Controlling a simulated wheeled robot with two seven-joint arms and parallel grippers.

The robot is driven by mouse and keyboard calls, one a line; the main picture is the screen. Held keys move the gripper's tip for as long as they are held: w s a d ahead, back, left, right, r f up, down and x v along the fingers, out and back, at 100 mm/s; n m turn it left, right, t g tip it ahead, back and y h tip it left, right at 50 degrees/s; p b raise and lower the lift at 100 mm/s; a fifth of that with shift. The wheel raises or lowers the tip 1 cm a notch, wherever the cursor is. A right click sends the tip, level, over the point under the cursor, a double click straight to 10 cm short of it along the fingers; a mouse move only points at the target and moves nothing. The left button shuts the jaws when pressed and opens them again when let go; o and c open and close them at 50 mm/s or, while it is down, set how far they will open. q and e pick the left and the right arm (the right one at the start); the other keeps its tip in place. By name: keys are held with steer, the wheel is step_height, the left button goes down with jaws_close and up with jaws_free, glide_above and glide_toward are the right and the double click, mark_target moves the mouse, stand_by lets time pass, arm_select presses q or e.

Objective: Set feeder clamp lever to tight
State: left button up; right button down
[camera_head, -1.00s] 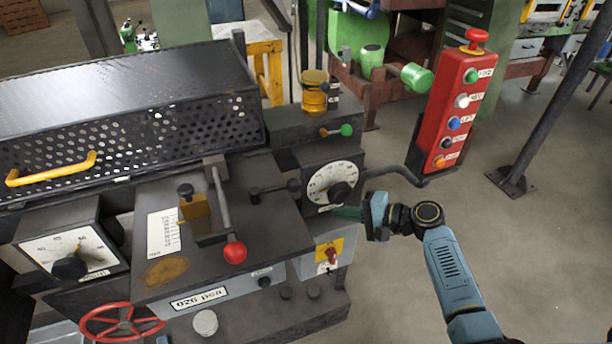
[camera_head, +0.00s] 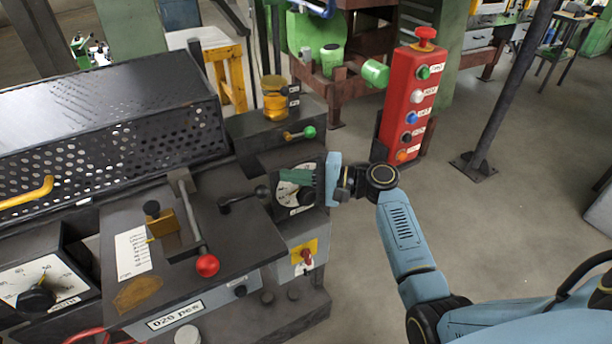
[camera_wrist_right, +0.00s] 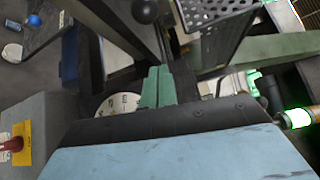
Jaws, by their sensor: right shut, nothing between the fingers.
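A short lever with a black ball knob (camera_head: 262,191) sits on the machine's dark top plate, its black pivot to the left. I cannot read a label marking it as the feeder clamp lever. My right gripper (camera_head: 283,176) is shut and empty, its green fingers pointing left in front of the round white dial, just right of and above the black knob. In the right wrist view the shut fingers (camera_wrist_right: 158,72) show below a black ball knob (camera_wrist_right: 145,10), apart from it in the picture. My left gripper is not in view.
A red-knobbed lever (camera_head: 207,265) lies on the plate, and a green-knobbed lever (camera_head: 308,132) sticks out behind. The round dial (camera_head: 296,198) is partly hidden by my fingers. A red button box (camera_head: 408,105) stands right of my gripper. Floor at right is open.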

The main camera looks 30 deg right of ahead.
mark_target(245, 196)
steer(key=x, duration=0.4)
steer(key=shift+r, duration=0.1)
steer(key=s, duration=0.1)
steer(key=s+a+p, duration=0.2)
steer(key=shift+s+r, duration=0.15)
steer(key=shift+r, duration=0.1)
steer(key=shift+s, duration=0.1)
steer(key=shift+s+m+t+h, duration=0.35)
steer(key=shift+m+t+h, duration=0.15)
steer(key=shift+t, duration=0.1)
